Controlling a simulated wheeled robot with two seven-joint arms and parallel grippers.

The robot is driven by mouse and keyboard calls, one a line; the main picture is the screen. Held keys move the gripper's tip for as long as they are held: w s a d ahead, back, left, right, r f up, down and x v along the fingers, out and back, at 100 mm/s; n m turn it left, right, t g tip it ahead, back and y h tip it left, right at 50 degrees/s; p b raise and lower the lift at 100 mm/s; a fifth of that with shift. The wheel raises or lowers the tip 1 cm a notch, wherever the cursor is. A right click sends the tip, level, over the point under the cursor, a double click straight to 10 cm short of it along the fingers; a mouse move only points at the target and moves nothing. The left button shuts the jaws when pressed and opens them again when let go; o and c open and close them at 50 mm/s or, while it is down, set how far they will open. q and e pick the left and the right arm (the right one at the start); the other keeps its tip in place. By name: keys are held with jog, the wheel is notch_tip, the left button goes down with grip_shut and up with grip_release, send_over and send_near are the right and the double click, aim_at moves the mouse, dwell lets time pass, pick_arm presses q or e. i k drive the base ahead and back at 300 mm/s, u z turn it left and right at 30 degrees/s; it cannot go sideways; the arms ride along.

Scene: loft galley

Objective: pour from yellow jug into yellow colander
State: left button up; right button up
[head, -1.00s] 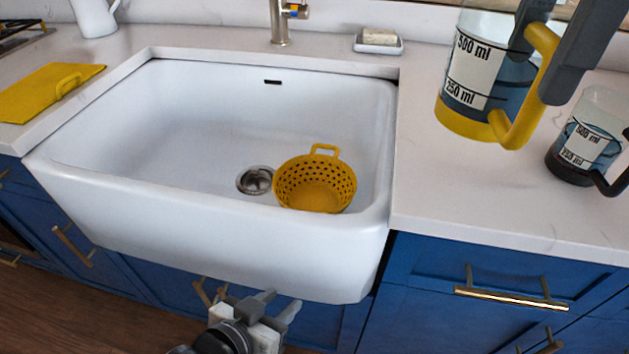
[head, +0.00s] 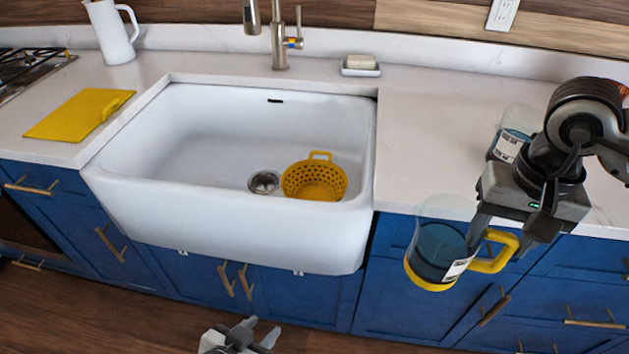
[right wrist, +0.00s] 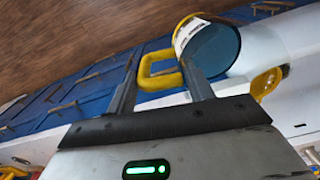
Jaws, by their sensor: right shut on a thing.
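The yellow colander (head: 314,182) sits in the white sink basin (head: 200,130), right of the drain. The yellow jug (head: 440,252), clear with a yellow base and handle and dark blue contents, is held in front of the counter edge, right of the sink and slightly tilted. My right gripper (head: 482,240) is shut on its handle. In the right wrist view the jug (right wrist: 207,45) and its handle (right wrist: 158,70) show between the fingers, with the colander (right wrist: 266,82) beyond. My left gripper (head: 252,336) is low in front of the cabinets, its fingers apart and empty.
The faucet (head: 278,40) rises behind the sink, near a soap dish (head: 361,66). A yellow board (head: 78,114) and a white pitcher (head: 111,32) are on the left counter.

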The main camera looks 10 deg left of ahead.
aim_at(312, 179)
jog(key=u, duration=0.4)
jog(key=i, duration=0.35)
jog(key=u, duration=0.85)
jog(key=i, duration=0.6)
jog(key=u, duration=0.15)
